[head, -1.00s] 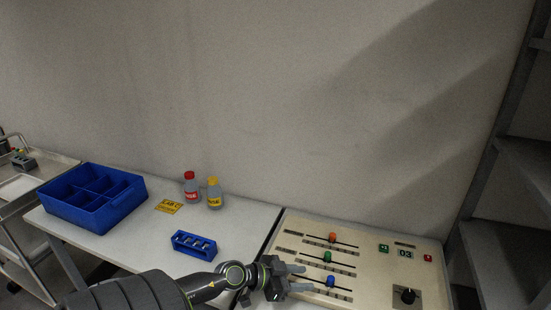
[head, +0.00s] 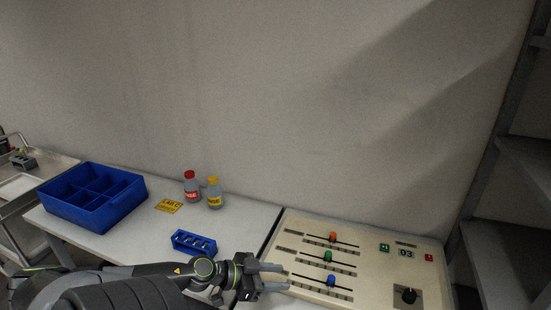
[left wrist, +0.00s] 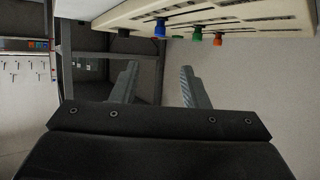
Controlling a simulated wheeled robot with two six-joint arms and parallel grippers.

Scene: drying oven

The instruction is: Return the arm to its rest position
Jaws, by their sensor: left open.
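My left arm comes in from the bottom left of the head view. My left gripper (head: 274,277) is open and empty, at the left edge of the beige control panel (head: 304,239). Its fingers point right, near the blue slider knob (head: 331,281), and are apart from it. In the left wrist view, the two fingers (left wrist: 157,88) are spread with nothing between them. The panel (left wrist: 262,17) shows there at the top with the blue knob (left wrist: 160,28), green knob (left wrist: 197,33) and orange knob (left wrist: 218,39). My right gripper is not in view.
A blue divided bin (head: 104,217), a red-capped bottle (head: 191,187), a yellow-capped bottle (head: 214,193), a yellow label (head: 169,206) and a blue rack (head: 193,243) are on the white table (head: 240,220). Grey shelving (head: 500,220) stands at the right. A wall is behind.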

